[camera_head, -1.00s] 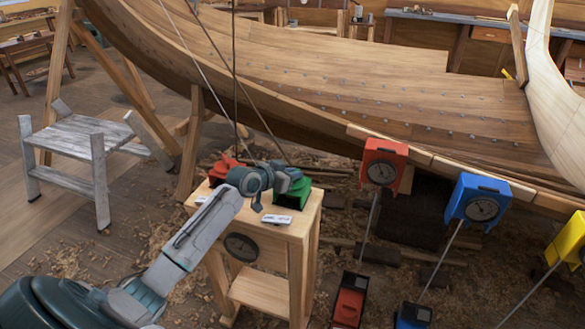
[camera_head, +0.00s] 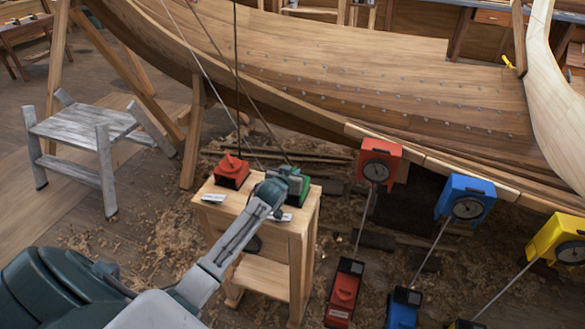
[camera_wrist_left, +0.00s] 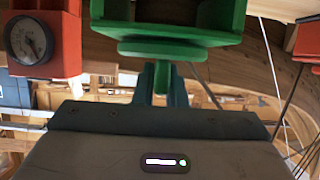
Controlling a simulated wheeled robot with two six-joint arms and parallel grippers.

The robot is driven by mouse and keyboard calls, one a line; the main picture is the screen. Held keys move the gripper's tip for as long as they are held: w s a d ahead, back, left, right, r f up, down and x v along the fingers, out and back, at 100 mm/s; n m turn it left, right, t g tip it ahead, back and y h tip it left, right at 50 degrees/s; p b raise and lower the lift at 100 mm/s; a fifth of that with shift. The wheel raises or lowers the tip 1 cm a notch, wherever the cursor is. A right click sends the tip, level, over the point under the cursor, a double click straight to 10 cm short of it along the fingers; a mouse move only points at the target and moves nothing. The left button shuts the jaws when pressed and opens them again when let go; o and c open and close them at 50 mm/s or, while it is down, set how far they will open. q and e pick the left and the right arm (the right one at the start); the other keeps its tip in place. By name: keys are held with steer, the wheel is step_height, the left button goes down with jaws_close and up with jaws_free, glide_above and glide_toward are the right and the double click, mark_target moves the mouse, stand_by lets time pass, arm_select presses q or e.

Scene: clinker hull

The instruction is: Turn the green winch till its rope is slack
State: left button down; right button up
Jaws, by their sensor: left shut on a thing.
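The green winch (camera_head: 304,188) sits at the right end of the top of a small wooden stand (camera_head: 297,226), largely hidden behind my left gripper (camera_head: 288,174). In the left wrist view, the green winch housing (camera_wrist_left: 188,40) is close above, with a green knob (camera_wrist_left: 162,76) below it. My left gripper (camera_wrist_left: 161,88) is shut on that knob. A dark rope (camera_head: 262,118) runs straight down to the green winch from upper left and shows no visible sag. My right gripper is not in view.
A red winch (camera_head: 231,172) stands on the same stand, left of my gripper. Red (camera_head: 379,163), blue (camera_head: 466,199) and yellow (camera_head: 559,239) gauge boxes are at right. The wooden hull (camera_head: 350,75) rises behind; a grey stool (camera_head: 82,137) stands at left.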

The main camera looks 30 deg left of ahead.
arm_select(q)
steer(key=shift+n+y, duration=0.4)
steer(key=shift+y, duration=0.1)
steer(key=c, duration=1.5)
jaws_free()
steer(key=b+v, duration=0.1)
steer(key=v, duration=0.9)
steer(key=shift+s+d+r+b, duration=0.15)
steer(key=shift+s+r+b, duration=0.05)
steer(key=shift+s+b, duration=0.2)
steer(key=shift+w, duration=0.1)
